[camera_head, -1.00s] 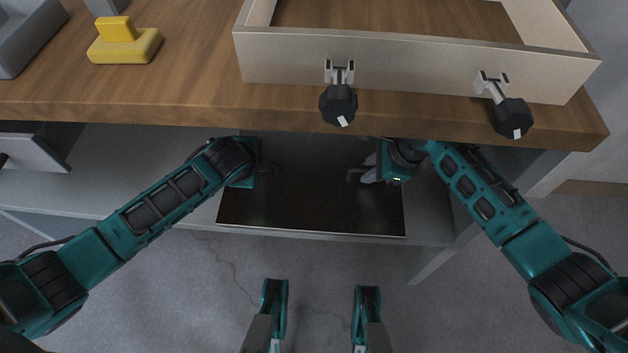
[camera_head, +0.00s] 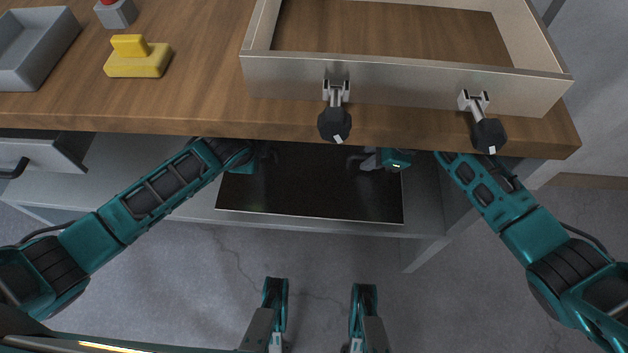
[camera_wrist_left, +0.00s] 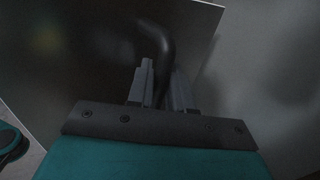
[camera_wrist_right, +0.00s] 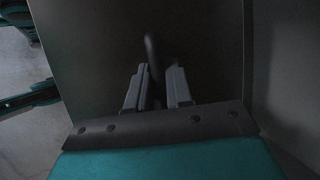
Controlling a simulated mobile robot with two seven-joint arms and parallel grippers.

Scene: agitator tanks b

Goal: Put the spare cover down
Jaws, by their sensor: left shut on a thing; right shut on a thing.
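The spare cover (camera_head: 315,190) is a dark flat panel with two bar handles, beneath the wooden tabletop over the grey lower shelf. Its far part is hidden by the tabletop. My left gripper (camera_head: 268,153) is shut on the left handle, which shows as a dark curved bar in the left wrist view (camera_wrist_left: 165,50). My right gripper (camera_head: 360,162) is shut on the right handle, seen in the right wrist view (camera_wrist_right: 152,55). I cannot tell whether the panel rests on the shelf or hangs just above it.
The wooden tabletop (camera_head: 200,100) overhangs both grippers. On it are a pale open frame (camera_head: 400,85) with two black-knobbed clamps, a yellow block (camera_head: 138,60) and a grey tray (camera_head: 30,55). A drawer (camera_head: 45,155) stands out at left. The lower shelf (camera_head: 425,200) shows beside the panel.

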